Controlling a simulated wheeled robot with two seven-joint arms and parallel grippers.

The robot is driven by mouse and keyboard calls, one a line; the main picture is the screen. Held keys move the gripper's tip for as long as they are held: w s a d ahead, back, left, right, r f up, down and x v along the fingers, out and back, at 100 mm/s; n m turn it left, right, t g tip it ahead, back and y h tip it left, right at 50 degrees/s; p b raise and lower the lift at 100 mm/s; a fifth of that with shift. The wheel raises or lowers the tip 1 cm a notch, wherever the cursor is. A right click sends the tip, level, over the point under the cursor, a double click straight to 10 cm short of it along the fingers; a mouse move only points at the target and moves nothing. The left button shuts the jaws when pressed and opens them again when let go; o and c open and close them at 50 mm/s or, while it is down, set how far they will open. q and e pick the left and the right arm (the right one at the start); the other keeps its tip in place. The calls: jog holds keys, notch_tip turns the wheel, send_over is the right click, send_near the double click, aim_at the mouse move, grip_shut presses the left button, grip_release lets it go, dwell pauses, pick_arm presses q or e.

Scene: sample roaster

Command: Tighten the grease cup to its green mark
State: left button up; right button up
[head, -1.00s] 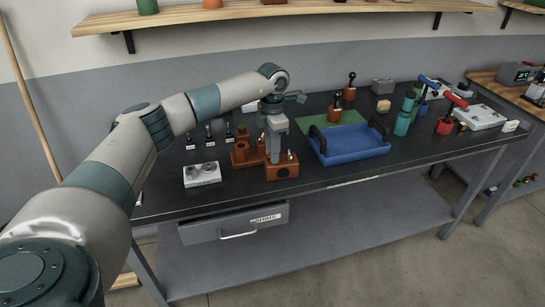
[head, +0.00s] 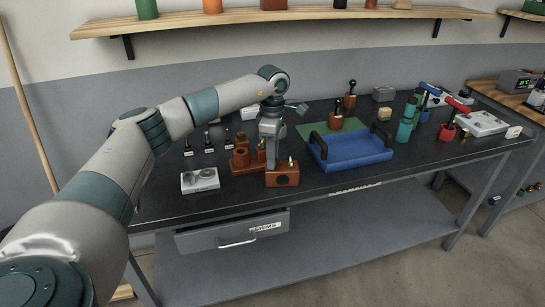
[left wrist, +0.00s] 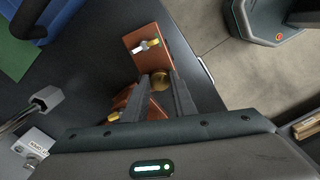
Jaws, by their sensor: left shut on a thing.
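My left gripper (head: 272,166) reaches down onto an orange-brown block (head: 283,178) at the front of the dark bench. In the left wrist view, its two grey fingers (left wrist: 161,88) are closed around a round brass piece, the grease cup (left wrist: 160,79), at the edge of the block (left wrist: 147,42). The fingers hide most of the cup in the head view. I cannot make out a green mark. My right gripper is in neither view.
Another orange-brown fixture (head: 241,161) stands just behind the block. A white block with round recesses (head: 200,181) lies to the left. A blue tray (head: 350,148) is to the right, with bottles and red and blue handled tools beyond. A drawer (head: 232,232) hangs below.

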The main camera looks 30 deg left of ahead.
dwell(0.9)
pick_arm(q)
jog(key=o, duration=1)
jog(key=shift+o, duration=0.2)
jog(key=shift+r, duration=0.1)
jog(key=shift+r, duration=0.55)
notch_tip(320, 180, up, 16)
jog(key=b, duration=0.3)
jog(key=shift+r, duration=0.15)
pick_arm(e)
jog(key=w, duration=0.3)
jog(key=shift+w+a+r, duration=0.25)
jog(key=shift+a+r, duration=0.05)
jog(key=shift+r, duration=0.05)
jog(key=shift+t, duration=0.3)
